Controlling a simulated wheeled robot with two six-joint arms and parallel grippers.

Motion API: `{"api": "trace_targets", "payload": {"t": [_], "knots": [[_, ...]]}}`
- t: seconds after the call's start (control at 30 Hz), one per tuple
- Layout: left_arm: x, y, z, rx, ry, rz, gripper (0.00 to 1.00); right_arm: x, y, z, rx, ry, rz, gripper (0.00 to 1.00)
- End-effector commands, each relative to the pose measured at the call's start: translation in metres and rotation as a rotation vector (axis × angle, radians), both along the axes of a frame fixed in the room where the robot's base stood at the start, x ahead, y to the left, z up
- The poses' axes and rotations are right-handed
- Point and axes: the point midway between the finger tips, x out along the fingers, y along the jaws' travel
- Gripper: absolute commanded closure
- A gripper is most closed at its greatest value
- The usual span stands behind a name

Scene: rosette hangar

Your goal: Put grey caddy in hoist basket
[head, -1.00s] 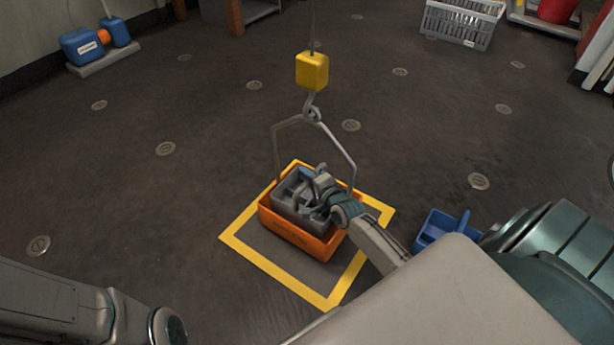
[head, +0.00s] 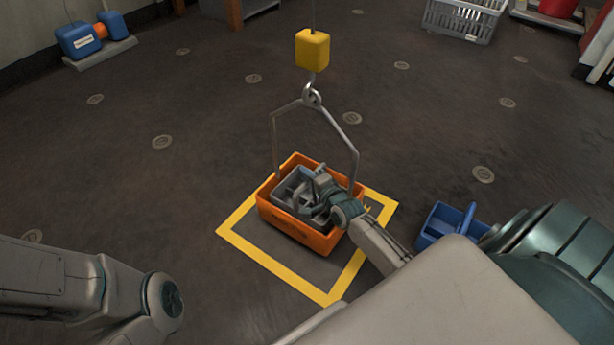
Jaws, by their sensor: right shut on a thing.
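The grey caddy (head: 287,192) sits within the walls of the orange hoist basket (head: 290,226), partly covered by my right gripper. My right gripper (head: 313,190) is shut on the caddy, reaching in from the lower right. I cannot tell whether the caddy's underside touches the basket floor. The basket hangs by a grey metal bail from a hook under a yellow block (head: 313,49), above or on the yellow-bordered floor square. My left arm shows at the lower left, but its gripper is out of view.
A blue caddy (head: 440,224) stands on the floor right of the yellow floor marking (head: 262,262). A light grey crate (head: 463,19) is at the back right. The floor left of the marking is clear.

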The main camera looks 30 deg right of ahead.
Motion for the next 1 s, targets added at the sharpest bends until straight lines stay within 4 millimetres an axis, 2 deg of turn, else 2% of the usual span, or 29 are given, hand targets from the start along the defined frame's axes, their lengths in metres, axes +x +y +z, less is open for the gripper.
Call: {"api": "trace_targets", "payload": {"t": [0.57, 0.6, 0.73, 1.0], "knots": [[0.0, 0.0, -0.01, 0.0, -0.001, 0.0, 1.0, 0.001, 0.0, -0.009, 0.0, -0.003, 0.0, 1.0], [0.0, 0.0, -0.01, 0.0, -0.001, 0.0, 1.0, 0.001, 0.0, -0.009, 0.0, -0.003, 0.0, 0.82], [0.0, 0.0, -0.009, 0.0, 0.0, 0.0, 1.0, 0.0, 0.0, -0.009, 0.0, -0.002, 0.0, 0.59], [0.0, 0.0, -0.009, 0.0, 0.0, 0.0, 1.0, 0.0, 0.0, -0.011, 0.0, 0.002, 0.0, 0.59]]}}
